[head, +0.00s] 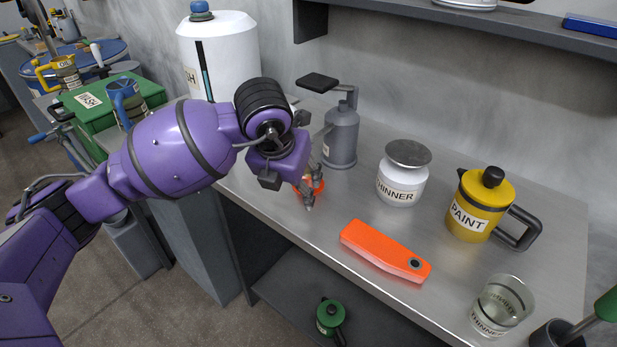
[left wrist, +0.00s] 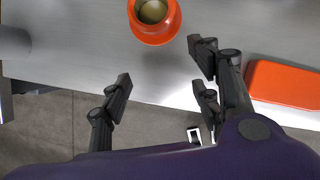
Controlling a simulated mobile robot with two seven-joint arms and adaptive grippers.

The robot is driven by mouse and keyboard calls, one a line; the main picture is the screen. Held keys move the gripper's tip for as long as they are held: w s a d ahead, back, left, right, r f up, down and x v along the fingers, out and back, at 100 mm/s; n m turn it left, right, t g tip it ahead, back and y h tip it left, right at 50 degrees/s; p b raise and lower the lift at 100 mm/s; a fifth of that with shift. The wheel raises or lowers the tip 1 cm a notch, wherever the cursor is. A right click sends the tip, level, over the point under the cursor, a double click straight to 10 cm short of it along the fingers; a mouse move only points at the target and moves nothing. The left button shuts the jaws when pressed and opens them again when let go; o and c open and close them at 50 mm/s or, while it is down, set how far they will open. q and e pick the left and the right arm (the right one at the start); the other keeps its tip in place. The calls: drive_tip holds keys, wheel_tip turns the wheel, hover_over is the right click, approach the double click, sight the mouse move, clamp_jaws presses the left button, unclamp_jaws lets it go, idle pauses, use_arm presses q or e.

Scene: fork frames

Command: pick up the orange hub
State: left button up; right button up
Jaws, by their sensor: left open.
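The orange hub (head: 319,186) stands on the grey bench near its front edge, mostly hidden in the head view behind my left gripper (head: 309,196). My right gripper is not in view.
An orange case (head: 384,251) lies right of the hub. Behind stand a grey pump can (head: 341,138), a white thinner pot (head: 401,180) and a yellow paint pot (head: 476,207). A glass (head: 502,305) stands front right. A shelf (head: 470,22) overhangs the back.

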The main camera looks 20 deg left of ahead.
sight(308, 178)
use_arm(q)
drive_tip(key=w, duration=0.2)
drive_tip(key=shift+w, duration=0.9)
drive_tip(key=w, duration=0.2)
drive_tip(key=shift+w+r, duration=0.1)
drive_tip(key=shift+w, duration=0.25)
drive_tip(key=shift+w+f, duration=0.8)
drive_tip(key=shift+f, duration=0.2)
drive_tip(key=shift+w+f, duration=0.15)
drive_tip(key=shift+f, duration=0.3)
drive_tip(key=c, duration=1.3)
drive_tip(key=shift+o, duration=0.2)
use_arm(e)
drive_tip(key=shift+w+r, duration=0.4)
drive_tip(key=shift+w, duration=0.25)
